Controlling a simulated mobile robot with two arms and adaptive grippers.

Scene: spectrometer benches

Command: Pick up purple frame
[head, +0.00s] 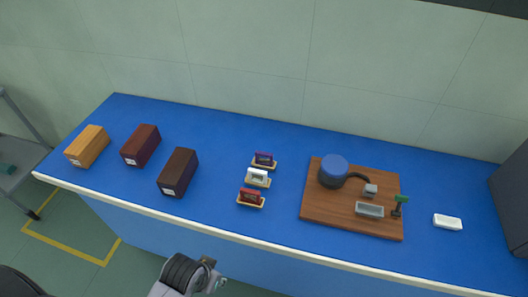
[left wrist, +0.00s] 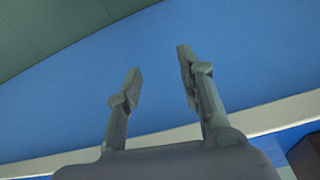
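The purple frame (head: 264,158) stands upright in a small tan holder at the back of a short row on the blue bench. A white frame (head: 258,175) stands in front of it, and a red frame (head: 250,195) is nearest the bench edge. My left gripper (left wrist: 148,80) shows in the left wrist view with its two fingers spread apart and nothing between them. Bare blue surface and the pale bench edge lie behind the fingers. In the head view part of an arm of mine shows at the bottom, below the bench's front edge, apart from the frames. My right gripper is not seen.
Three boxes, orange (head: 87,146), maroon (head: 141,146) and dark brown (head: 178,173), stand left of the frames. A wooden board (head: 318,217) with a blue-topped apparatus (head: 334,171) is to the right. A white block (head: 447,222) lies farther right. The bench front (head: 220,222) is clear.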

